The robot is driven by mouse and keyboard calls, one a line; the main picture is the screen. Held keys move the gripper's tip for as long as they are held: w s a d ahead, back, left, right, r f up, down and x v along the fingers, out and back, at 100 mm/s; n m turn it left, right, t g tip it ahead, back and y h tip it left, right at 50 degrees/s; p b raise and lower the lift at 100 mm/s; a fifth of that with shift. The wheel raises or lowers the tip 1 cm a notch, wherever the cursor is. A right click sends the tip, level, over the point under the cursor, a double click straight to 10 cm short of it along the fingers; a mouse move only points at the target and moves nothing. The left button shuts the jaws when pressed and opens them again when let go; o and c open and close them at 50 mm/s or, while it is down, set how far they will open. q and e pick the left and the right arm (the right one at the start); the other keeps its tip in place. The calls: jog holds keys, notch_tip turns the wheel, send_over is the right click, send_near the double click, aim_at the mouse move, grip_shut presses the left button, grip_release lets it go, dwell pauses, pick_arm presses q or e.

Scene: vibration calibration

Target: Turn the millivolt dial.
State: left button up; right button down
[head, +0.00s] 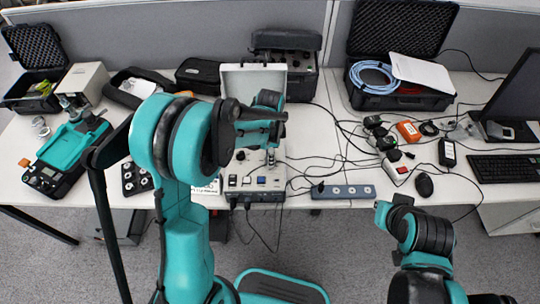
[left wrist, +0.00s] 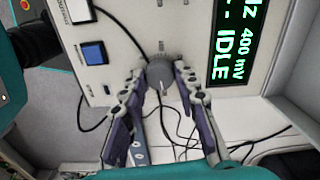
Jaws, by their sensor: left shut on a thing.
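The millivolt dial (left wrist: 160,72) is a grey round knob with a light pointer, on the pale panel of the calibration unit (left wrist: 135,25). In the left wrist view, my left gripper (left wrist: 161,84) has its two fingers on either side of the dial, closed on it. A dark display (left wrist: 230,45) beside the dial shows green text with "400 mV" and "IDLE". In the head view the unit (head: 255,195) stands at the table's front edge, with my left arm partly over it. The dial is too small to make out there.
A blue square button (left wrist: 94,52) and a black switch sit on the panel. Loose cables run right of the unit to a power strip (head: 343,192). A teal device (head: 65,155) stands at left. Open black cases line the back.

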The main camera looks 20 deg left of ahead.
pick_arm(q)
jog(key=m, duration=0.5)
jog(key=shift+m, duration=0.4)
dwell(0.4)
jog(key=o, duration=1.2)
jog(key=shift+c, duration=0.2)
notch_tip(320, 180, up, 12)
